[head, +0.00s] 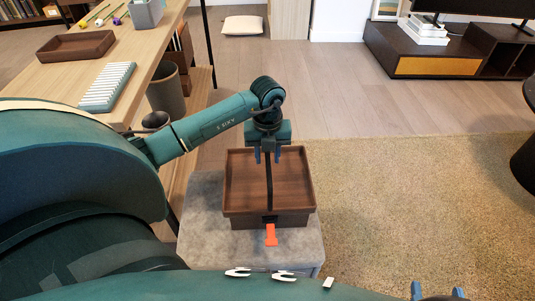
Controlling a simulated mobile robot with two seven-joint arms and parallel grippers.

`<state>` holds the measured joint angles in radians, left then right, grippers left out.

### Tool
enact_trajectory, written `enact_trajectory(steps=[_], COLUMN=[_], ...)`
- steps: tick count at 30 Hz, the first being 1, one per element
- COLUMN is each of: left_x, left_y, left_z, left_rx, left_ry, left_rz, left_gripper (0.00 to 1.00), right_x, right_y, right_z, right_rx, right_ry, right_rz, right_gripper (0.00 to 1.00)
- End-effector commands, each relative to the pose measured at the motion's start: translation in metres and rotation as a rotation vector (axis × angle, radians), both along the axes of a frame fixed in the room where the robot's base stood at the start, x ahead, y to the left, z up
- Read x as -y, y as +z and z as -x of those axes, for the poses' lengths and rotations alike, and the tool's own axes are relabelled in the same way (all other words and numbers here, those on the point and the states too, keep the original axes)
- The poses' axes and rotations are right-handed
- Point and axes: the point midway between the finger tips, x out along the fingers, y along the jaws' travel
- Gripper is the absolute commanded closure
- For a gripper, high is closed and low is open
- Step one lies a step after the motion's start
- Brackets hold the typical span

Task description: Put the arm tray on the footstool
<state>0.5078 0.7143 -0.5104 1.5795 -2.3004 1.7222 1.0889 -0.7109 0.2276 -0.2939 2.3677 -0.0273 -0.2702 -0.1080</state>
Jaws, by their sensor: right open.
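A dark brown arm tray (245,185) rests on the grey footstool (200,225). It looks level, with a black strap along its middle and an orange tab (271,235) hanging at the near side. My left gripper (267,158) is over the tray's far rim, pointing down. Its two fingers are apart, on either side of the strap's far end, with nothing visibly clamped. Whether the fingers touch the tray is unclear. My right gripper (438,292) is at the bottom edge, mostly cut off; its two fingertips are apart and empty.
A wooden table at the left (130,60) holds another brown tray (75,46), a white ribbed item (108,86) and a grey container (147,14). A bin (166,95) stands beneath. The rug (400,200) right of the footstool is clear. A low TV cabinet (440,65) stands behind.

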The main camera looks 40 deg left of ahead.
Motion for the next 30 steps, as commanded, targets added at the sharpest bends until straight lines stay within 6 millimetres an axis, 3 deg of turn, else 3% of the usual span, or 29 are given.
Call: enact_trajectory(steps=[5,15,23,26,29,30], left_x=[-0.001,0.0,0.004,0.033,0.098,0.132], left_y=[0.025,0.096,0.118,0.106,0.087,0.084], left_z=[-0.001,-0.001,0.0,0.007,0.026,0.039], left_rx=[0.004,0.004,0.001,0.003,0.024,0.044], left_ry=[0.0,-0.001,-0.012,-0.089,-0.231,-0.291], left_rz=[-0.002,0.0,0.015,0.119,0.369,0.512], left_gripper=[0.66,0.66,0.66,0.66,0.66,0.66], right_x=[0.0,0.004,0.007,0.007,0.007,0.007], right_y=[0.002,0.007,0.012,0.012,0.012,0.012], right_z=[0.002,0.01,0.011,0.011,0.011,0.011], right_rx=[-0.044,-0.145,-0.14,-0.139,-0.139,-0.139], right_ry=[0.0,-0.013,-0.025,-0.026,-0.026,-0.026], right_rz=[0.003,-0.007,-0.025,-0.026,-0.026,-0.026], right_gripper=[0.49,0.49,0.49,0.49,0.49,0.49])
